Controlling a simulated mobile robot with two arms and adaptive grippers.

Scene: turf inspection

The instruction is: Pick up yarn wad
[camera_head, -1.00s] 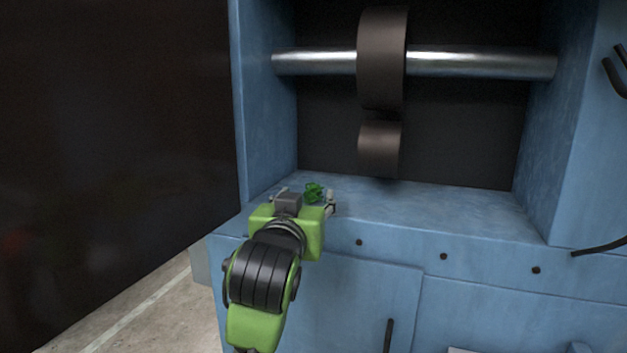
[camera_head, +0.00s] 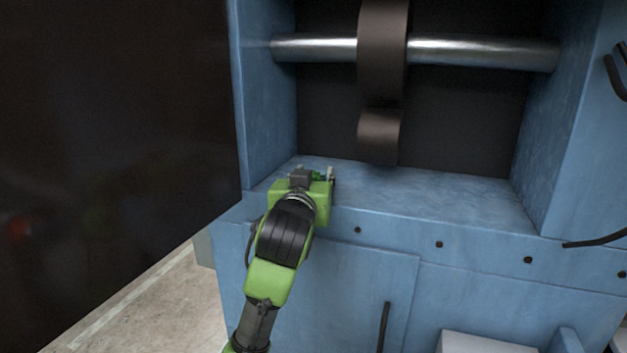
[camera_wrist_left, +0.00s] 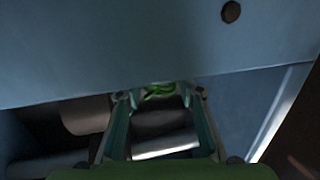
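The yarn wad (camera_head: 320,176) is a small green tangle on the blue shelf near its left end. In the head view it is mostly hidden behind my left gripper (camera_head: 316,173). In the left wrist view the yarn wad (camera_wrist_left: 160,92) shows between the tips of the two spread fingers of my left gripper (camera_wrist_left: 160,96), with room on each side. The left gripper is open; whether a finger touches the wad cannot be told. My right gripper is in neither view.
The blue cabinet shelf (camera_head: 430,190) is clear to the right. A metal bar (camera_head: 480,51) crosses the recess, with a dark brown strap (camera_head: 382,60) hanging from it. The recess side wall (camera_head: 266,110) is close on the left. A dark panel (camera_head: 110,120) fills the far left.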

